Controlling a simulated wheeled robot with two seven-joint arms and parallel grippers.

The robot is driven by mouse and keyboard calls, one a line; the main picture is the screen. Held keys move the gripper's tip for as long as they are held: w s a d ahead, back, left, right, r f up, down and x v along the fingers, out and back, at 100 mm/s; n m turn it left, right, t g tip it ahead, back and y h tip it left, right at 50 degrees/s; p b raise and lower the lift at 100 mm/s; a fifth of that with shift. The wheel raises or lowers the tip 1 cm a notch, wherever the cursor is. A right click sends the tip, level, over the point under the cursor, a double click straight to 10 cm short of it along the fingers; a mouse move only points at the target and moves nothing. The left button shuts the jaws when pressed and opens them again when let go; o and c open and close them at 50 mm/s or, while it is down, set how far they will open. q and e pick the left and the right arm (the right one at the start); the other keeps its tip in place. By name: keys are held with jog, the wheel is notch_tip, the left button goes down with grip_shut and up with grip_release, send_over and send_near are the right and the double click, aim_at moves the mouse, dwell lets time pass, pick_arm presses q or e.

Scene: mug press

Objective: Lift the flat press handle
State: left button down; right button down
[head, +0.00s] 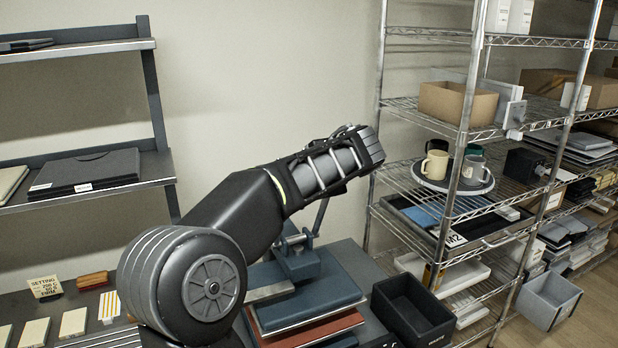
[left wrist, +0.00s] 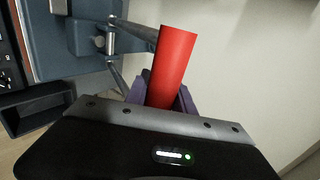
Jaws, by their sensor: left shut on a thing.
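The flat press (head: 310,285) stands on the dark bench, with a blue-grey upper body over a reddish-brown layer. Its metal lever (head: 320,215) rises from the hinge toward my left arm's wrist. In the left wrist view the red press handle (left wrist: 174,55) sits between the purple fingers of my left gripper (left wrist: 163,98), which is shut on it. The press (left wrist: 75,45) also shows there at the upper left. In the head view my own wrist hides the red grip and the fingers. My right gripper is in neither view.
A black open bin (head: 412,312) stands right of the press. A wire shelf (head: 400,180) at the right holds mugs on a round tray (head: 440,188), boxes and trays. Dark wall shelves (head: 100,200) and small blocks are at the left.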

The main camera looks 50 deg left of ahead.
pick_arm(q)
jog(key=c, duration=1.5)
grip_release()
jog(key=shift+s+f, duration=0.15)
jog(key=shift+f, duration=0.25)
jog(key=o, duration=0.4)
jog(key=shift+a, duration=0.2)
jog(key=shift+r, duration=0.15)
jog(key=b+v, duration=0.1)
jog(key=v, duration=0.6)
jog(key=shift+d+r+b, duration=0.15)
jog(key=shift+d+b, duration=0.15)
jog(key=shift+b, duration=0.1)
